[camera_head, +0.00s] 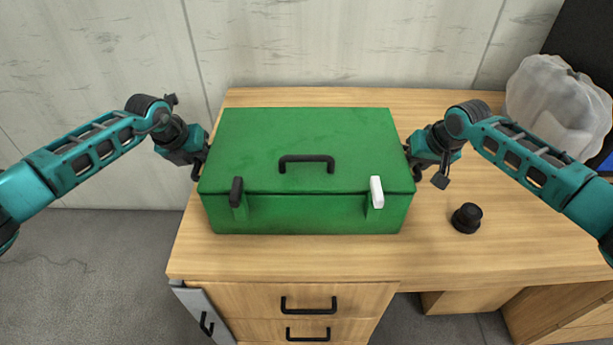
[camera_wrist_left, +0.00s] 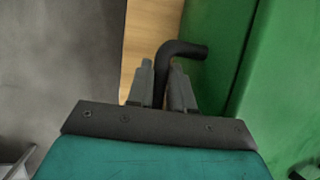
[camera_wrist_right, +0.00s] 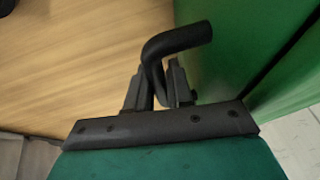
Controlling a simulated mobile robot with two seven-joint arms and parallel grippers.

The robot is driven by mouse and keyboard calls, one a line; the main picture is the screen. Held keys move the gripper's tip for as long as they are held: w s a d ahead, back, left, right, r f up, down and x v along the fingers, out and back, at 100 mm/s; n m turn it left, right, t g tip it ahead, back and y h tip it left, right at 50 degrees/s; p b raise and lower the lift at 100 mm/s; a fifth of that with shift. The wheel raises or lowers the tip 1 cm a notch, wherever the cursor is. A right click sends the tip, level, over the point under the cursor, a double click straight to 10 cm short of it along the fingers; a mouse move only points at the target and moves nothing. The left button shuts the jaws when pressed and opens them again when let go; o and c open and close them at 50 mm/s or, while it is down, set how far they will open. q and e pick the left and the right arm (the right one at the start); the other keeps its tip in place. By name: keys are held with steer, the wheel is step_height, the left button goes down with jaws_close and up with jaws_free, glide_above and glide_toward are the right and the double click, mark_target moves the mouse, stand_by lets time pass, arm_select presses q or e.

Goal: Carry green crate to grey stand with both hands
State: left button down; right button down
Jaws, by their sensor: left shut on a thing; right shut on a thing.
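The green crate (camera_head: 245,145) is a closed box with a black lid handle, one black latch and one white latch on its front. It is at the left part of the wooden desk; I cannot tell whether it touches the top. My left gripper (camera_head: 203,158) is at its left side, and in the left wrist view its fingers (camera_wrist_left: 162,88) are shut on a black side handle (camera_wrist_left: 182,49). My right gripper (camera_head: 411,158) is at its right side, and in the right wrist view its fingers (camera_wrist_right: 158,85) are shut on the other black side handle (camera_wrist_right: 180,40). No grey stand is recognisable.
The wooden desk (camera_head: 450,255) has drawers with black handles below. A small black knob-like object (camera_head: 466,218) lies right of the crate. A whitish translucent bag (camera_head: 555,105) stands at the back right. A pale wall (camera_head: 300,45) is behind the desk.

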arm_select(q)
steer(key=shift+w+r, duration=0.15)
steer(key=shift+r, duration=0.1)
arm_select(e)
steer(key=shift+w+r, duration=0.15)
steer(key=shift+r, duration=0.05)
